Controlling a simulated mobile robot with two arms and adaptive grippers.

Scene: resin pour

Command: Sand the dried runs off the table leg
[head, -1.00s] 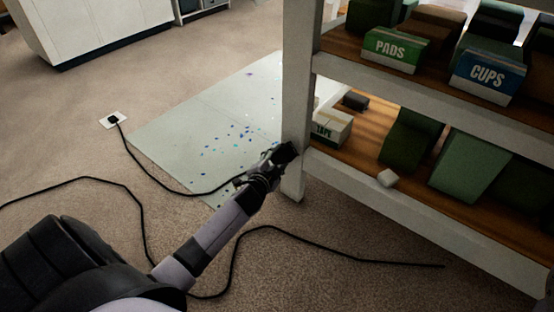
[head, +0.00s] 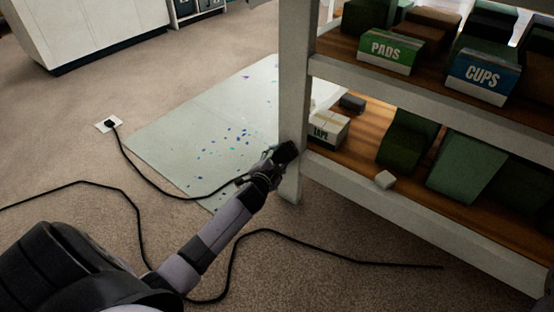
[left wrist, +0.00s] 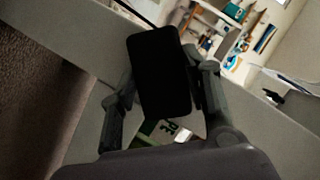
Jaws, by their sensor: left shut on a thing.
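The white table leg (head: 295,95) stands upright at the front left corner of the shelved table. My left gripper (head: 270,163) is shut on a dark sanding block (head: 286,152) at the lower part of this leg. The block overlaps the leg in the head view; I cannot tell whether it touches. In the left wrist view the black block (left wrist: 158,75) sits between the two fingers, with pale table framing (left wrist: 75,45) behind it. I cannot make out dried runs on the leg; the block hides part of it.
PADS (head: 391,52) and CUPS (head: 483,76) boxes sit above. A black cable (head: 240,250) crosses the carpet near my arm. A spotted sheet (head: 205,135) lies behind the leg.

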